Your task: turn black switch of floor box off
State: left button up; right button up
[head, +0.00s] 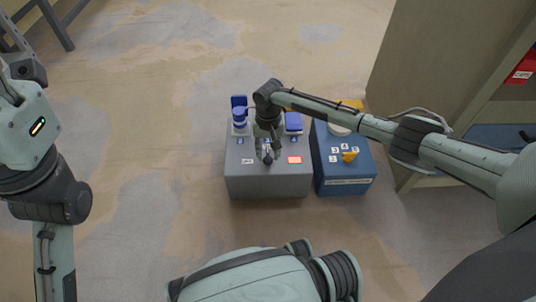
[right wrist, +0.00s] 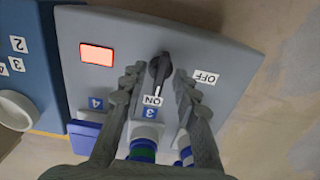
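The grey floor box (head: 266,187) stands on the floor; it also fills the middle of the right wrist view (right wrist: 210,48). Its black switch (right wrist: 160,68) points at the ON label (right wrist: 152,100), with the OFF label (right wrist: 206,77) to the right in the right wrist view. My right gripper (right wrist: 158,82) is open over the box, its fingers on either side of the switch; I cannot tell whether they touch it. In the head view, the right gripper (head: 267,150) partly hides the switch. My left gripper is out of view.
An orange-red panel (right wrist: 97,54) is on the grey box. Blue-capped sockets (head: 239,117) line its back. A blue box (head: 345,186) with a yellow switch (head: 349,156) stands close on the right. A wooden shelf (head: 425,60) is at the right.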

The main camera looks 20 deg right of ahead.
jog(key=shift+f, duration=0.1)
jog(key=shift+c, duration=0.6)
grip_shut()
